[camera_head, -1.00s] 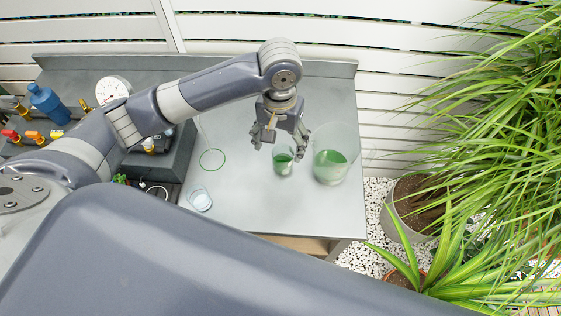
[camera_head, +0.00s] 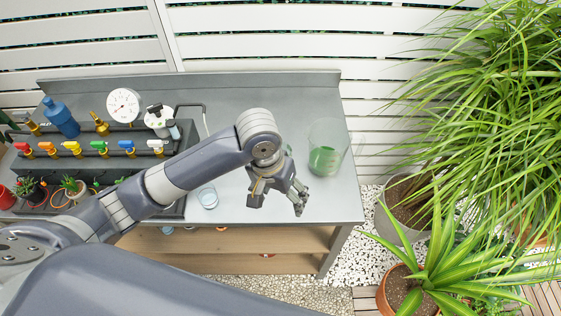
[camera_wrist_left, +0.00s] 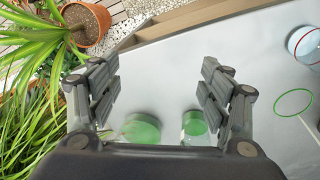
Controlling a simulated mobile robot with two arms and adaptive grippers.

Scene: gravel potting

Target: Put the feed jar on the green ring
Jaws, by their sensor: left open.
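A small clear jar with green contents (camera_wrist_left: 194,124), which I take to be the feed jar, stands on the grey bench; in the head view it is mostly hidden behind my left wrist. My left gripper (camera_head: 278,203) is open and empty near the bench's front edge, apart from the jar. In the left wrist view the open fingers (camera_wrist_left: 157,92) have bare bench between them, with the jar beyond. The green ring (camera_wrist_left: 293,103) lies flat on the bench at the right; my arm hides it in the head view. My right gripper is not in view.
A larger clear vessel with green contents (camera_head: 326,158) stands close to the small jar. A low clear dish (camera_head: 208,198) stands near the bench front. Valves, a blue bottle (camera_head: 60,117) and a gauge (camera_head: 123,105) fill the left. Plants (camera_head: 480,130) crowd the right.

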